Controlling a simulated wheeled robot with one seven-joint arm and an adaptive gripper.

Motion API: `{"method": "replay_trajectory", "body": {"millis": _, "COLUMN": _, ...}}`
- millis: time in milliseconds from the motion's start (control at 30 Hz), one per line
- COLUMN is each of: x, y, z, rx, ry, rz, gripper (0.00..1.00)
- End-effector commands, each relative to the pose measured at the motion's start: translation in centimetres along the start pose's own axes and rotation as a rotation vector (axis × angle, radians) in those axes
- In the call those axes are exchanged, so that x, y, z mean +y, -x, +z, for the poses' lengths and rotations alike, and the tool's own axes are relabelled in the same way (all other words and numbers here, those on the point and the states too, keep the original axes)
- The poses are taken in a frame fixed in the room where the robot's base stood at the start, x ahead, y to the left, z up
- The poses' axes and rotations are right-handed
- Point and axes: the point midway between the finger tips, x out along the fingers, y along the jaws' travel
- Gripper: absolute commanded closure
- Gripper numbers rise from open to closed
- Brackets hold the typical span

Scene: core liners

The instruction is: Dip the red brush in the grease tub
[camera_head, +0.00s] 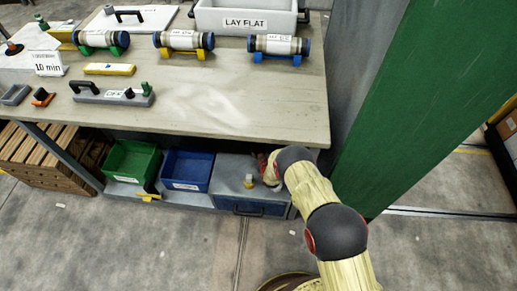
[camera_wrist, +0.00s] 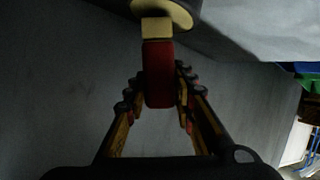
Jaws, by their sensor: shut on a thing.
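My gripper (camera_wrist: 160,85) is shut on the red brush (camera_wrist: 158,75), whose red handle stands between the fingers in the wrist view. The brush's pale yellow end (camera_wrist: 156,29) points to the top of that view. It overlaps a round tan piece with a dark edge (camera_wrist: 180,14), cut off by the frame; this may be the grease tub, but I cannot tell whether they touch. In the head view my gripper (camera_head: 267,168) is low over the grey drawer cabinet under the table, largely hidden by my arm. A small pale and yellow object (camera_head: 249,181) is on the cabinet beside it.
The grey cabinet (camera_head: 228,171) stands beside a blue bin (camera_head: 187,169) and a green bin (camera_head: 131,160). The wooden tabletop (camera_head: 215,105) overhangs them. A green post (camera_head: 410,90) rises right of my arm. Several cylinders on cradles stand on the table.

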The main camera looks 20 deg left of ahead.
Motion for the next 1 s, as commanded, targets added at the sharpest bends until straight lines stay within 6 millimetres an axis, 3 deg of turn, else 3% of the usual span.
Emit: {"method": "replay_trajectory", "body": {"millis": 1000, "x": 2.1, "y": 2.9, "z": -6.0, "rx": 0.002, "ry": 0.000, "rz": 0.001, "gripper": 1.00}}
